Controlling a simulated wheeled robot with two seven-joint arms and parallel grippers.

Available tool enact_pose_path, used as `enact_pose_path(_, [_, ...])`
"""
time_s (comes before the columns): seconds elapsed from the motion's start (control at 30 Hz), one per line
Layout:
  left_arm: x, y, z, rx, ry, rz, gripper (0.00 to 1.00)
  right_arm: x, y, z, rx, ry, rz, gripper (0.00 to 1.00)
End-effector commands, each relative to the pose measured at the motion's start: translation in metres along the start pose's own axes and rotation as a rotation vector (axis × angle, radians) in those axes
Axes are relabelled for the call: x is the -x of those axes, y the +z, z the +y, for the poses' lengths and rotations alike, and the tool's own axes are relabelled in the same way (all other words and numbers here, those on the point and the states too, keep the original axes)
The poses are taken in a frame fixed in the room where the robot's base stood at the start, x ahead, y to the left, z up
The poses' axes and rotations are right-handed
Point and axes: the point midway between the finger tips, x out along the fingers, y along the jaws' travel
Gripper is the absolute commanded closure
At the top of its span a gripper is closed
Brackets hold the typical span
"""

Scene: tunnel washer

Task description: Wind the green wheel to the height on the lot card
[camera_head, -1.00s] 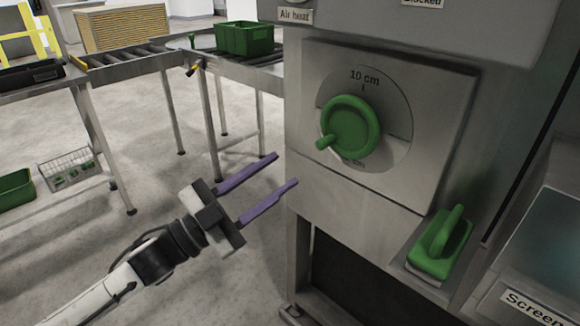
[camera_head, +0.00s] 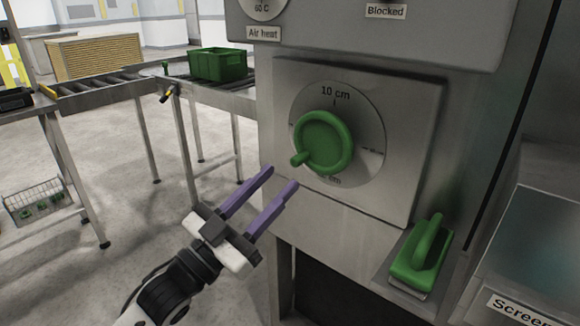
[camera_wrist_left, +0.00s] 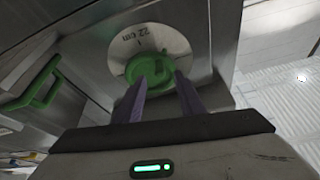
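The green wheel (camera_head: 338,165) sits on a round dial (camera_head: 368,135) on a steel panel. Its knob (camera_head: 300,159) points to the lower left. The dial reads "10 cm" at its top; the lower label is partly hidden and the right one is too small to read. My left gripper (camera_head: 283,176), with purple fingers, is open and empty, just below and left of the knob, apparently apart from it. In the left wrist view the wheel (camera_wrist_left: 150,69) lies beyond the fingertips, with "22 cm" on the dial beside it. No lot card is recognisable. My right gripper is out of view.
A green-handled block (camera_head: 420,257) rests on a ledge right of the panel. A "Screen" sign (camera_head: 522,309) is at lower right. A roller conveyor (camera_head: 120,85) with a green crate (camera_head: 219,66) stands at back left. The floor between is open.

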Motion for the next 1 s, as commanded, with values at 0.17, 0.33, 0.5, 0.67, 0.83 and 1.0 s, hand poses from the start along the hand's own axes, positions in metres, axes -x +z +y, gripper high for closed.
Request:
enact_pose_path(0.17, [-0.033, -0.002, 0.000, -0.002, 0.001, 0.002, 0.64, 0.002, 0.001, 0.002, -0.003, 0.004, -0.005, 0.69])
enact_pose_path(0.33, [-0.050, -0.001, 0.000, -0.002, 0.001, 0.001, 0.64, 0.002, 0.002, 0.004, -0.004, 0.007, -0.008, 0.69])
enact_pose_path(0.5, [-0.055, 0.000, 0.000, -0.003, 0.001, 0.000, 0.64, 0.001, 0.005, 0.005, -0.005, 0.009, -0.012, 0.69])
enact_pose_path(0.67, [-0.055, 0.000, 0.000, -0.002, 0.001, 0.000, 0.64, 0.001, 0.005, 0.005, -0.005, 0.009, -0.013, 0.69])
enact_pose_path(0.83, [-0.054, 0.000, 0.000, -0.002, 0.001, 0.000, 0.88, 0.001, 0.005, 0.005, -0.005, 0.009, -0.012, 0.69])
enact_pose_path(1.0, [-0.054, 0.000, 0.000, -0.003, 0.001, 0.000, 1.00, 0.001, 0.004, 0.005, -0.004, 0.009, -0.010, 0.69])
